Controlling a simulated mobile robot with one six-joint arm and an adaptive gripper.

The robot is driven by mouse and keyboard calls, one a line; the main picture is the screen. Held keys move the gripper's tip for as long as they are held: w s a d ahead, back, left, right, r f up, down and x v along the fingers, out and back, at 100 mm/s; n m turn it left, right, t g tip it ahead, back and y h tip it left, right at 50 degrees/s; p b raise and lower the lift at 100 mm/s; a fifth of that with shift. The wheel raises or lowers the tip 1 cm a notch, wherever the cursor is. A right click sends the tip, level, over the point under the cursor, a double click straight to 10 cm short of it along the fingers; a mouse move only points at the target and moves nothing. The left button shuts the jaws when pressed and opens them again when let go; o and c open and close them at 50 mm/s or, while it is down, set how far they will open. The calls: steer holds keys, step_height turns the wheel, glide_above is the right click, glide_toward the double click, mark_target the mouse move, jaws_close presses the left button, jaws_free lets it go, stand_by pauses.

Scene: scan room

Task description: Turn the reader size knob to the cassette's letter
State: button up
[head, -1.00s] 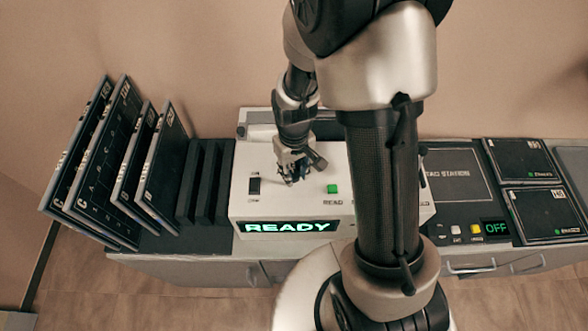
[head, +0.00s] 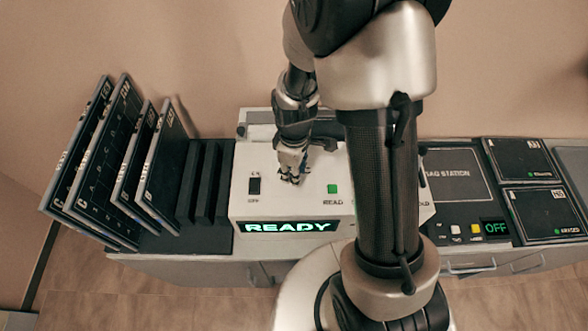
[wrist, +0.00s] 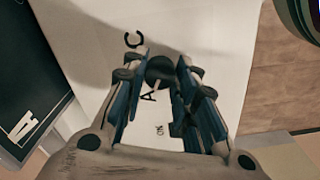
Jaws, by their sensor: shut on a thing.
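The reader (head: 330,165) is a white box on the counter, with its front display (head: 288,227) showing READY in green. My gripper (head: 291,178) is down on the reader's top, between the black rocker switch (head: 254,186) and the green button (head: 333,189). In the wrist view my gripper (wrist: 160,80) has its fingers on both sides of the dark round size knob (wrist: 160,68) and is shut on it. Other letters and the knob's pointer are hidden or unclear.
A dark panel (wrist: 32,65) with a large white A stands along the left of the wrist view. Several dark cassettes (head: 100,165) lean in a rack left of the reader. On the right are a tag station (head: 455,178) reading OFF and two dark panels (head: 525,160).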

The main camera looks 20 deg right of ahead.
stand_by(0.5)
steer(key=o, duration=1.1)
step_height(320, 180, up, 12)
steer(key=shift+r, duration=0.1)
stand_by(0.4)
steer(key=s+r+m+t+b, duration=0.1)
steer(key=s+r+m, duration=0.2)
steer(key=s+r, duration=0.1)
steer(key=s+r+m+t, duration=0.2)
steer(key=s+r+m, duration=0.1)
steer(key=s, duration=0.3)
steer(key=s+r+m+t+b, duration=0.1)
steer(key=s+r+m, duration=0.3)
steer(key=s, duration=0.1)
steer(key=shift+r+t+b, duration=0.3)
